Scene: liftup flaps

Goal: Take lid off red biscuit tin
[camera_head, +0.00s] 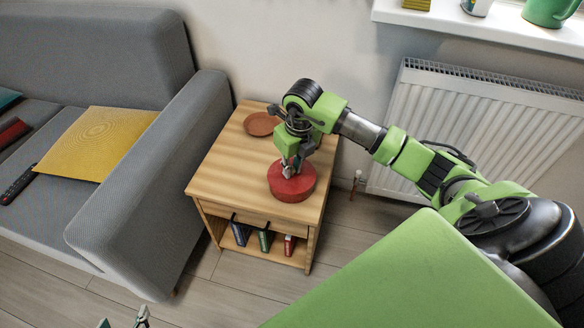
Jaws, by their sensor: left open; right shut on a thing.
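The round red biscuit tin (292,187) stands on the wooden side table (232,160), near its front right. My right gripper (291,172) comes down from above and is shut on the top of the lid; its fingers hide the part that it holds. I see no clear gap between lid and tin, but the seam is too small to make out. My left gripper (125,323) is low at the bottom edge of the view, far from the table and mostly cut off; it is open and empty.
A flat brown round dish (261,124) lies behind the tin. The table's left part is clear. Several books (265,238) stand on the shelf below. A grey sofa (158,180) borders the table on the left; a white radiator (470,120) is behind on the right.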

